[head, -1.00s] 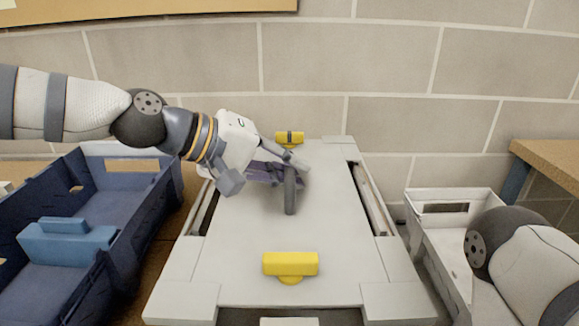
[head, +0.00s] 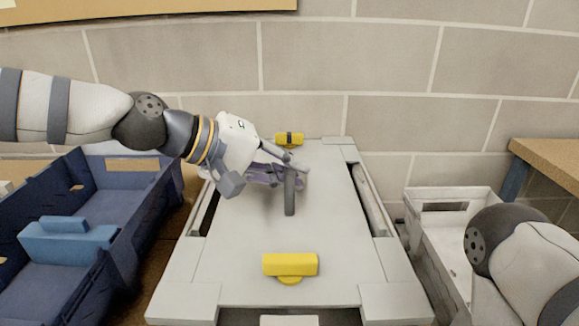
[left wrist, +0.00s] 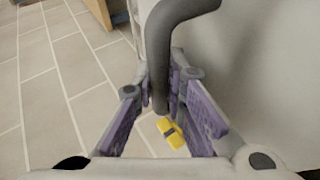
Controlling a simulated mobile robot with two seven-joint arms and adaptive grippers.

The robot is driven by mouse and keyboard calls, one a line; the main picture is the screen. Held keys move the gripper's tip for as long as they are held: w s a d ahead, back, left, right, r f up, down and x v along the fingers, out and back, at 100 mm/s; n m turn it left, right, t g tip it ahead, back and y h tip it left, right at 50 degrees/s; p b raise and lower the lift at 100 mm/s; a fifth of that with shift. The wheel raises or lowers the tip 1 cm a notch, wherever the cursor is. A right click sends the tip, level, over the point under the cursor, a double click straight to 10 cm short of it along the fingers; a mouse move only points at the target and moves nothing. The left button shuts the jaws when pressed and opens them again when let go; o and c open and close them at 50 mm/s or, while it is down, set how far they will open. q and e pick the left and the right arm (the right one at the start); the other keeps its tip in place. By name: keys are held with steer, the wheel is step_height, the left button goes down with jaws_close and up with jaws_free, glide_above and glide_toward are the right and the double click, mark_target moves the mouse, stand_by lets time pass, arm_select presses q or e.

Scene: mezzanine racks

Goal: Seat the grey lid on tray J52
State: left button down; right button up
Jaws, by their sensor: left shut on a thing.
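The pale grey lid (head: 270,235) lies over a long, pale tray (head: 185,300) in the middle of the head view. I cannot tell whether its edges sit fully down. Its dark grey bar handle (head: 290,195) stands up from the middle. My left gripper (head: 283,172), with purple finger pads, is shut on this handle. In the left wrist view, the handle (left wrist: 160,60) passes between the pads. A yellow latch (head: 290,265) is at the near end, another (head: 289,139) at the far end. No J52 marking is readable. My right gripper is out of view.
A dark blue crate (head: 145,225) with a lighter blue block (head: 65,240) stands at left. A white bin (head: 455,195) stands at right, partly behind my right arm. A block wall (head: 400,65) closes the back. A wooden-topped bench (head: 550,155) is at far right.

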mark_target(248, 201)
arm_select(q)
steer(key=shift+f, duration=0.35)
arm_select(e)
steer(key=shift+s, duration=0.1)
arm_select(q)
steer(key=c, duration=1.9)
jaws_free()
steer(key=shift+f, duration=0.1)
steer(key=p+v, duration=0.2)
steer(key=v, duration=0.4)
steer(key=shift+d, duration=0.15)
steer(key=v, duration=0.2)
steer(key=shift+s+a+r, duration=0.1)
steer(key=shift+a+r, duration=0.1)
steer(key=shift+a, duration=0.05)
steer(key=shift+v, duration=1.35)
steer(key=shift+f, duration=0.15)
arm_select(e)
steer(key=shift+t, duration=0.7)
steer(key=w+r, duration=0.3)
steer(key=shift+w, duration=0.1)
